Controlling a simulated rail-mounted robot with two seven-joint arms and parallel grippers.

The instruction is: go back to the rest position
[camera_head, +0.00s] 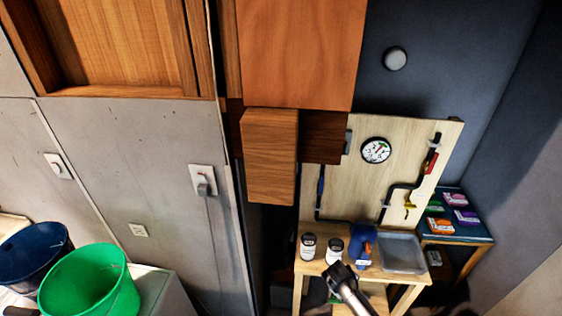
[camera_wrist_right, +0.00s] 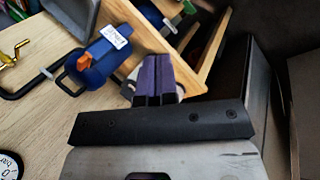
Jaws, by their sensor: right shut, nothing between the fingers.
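My right gripper (camera_head: 338,270) reaches in from the bottom of the head view, over the front of the small wooden table (camera_head: 300,268). In the right wrist view its fingers (camera_wrist_right: 153,78) are pressed together with nothing between them. A blue bottle (camera_head: 363,243) stands on the table just behind the gripper. In the right wrist view the bottle (camera_wrist_right: 95,68), with a white label and an orange part, is beside the fingers; no contact can be made out. My left gripper is not in view.
Two jars (camera_head: 308,246) and a clear tray (camera_head: 402,253) share the table. A board (camera_head: 345,190) with a gauge (camera_head: 376,150) and black pipe stands behind. A side table (camera_head: 470,236) holds several small boxes. A green bucket (camera_head: 90,285) and dark blue bucket (camera_head: 33,255) stand lower left.

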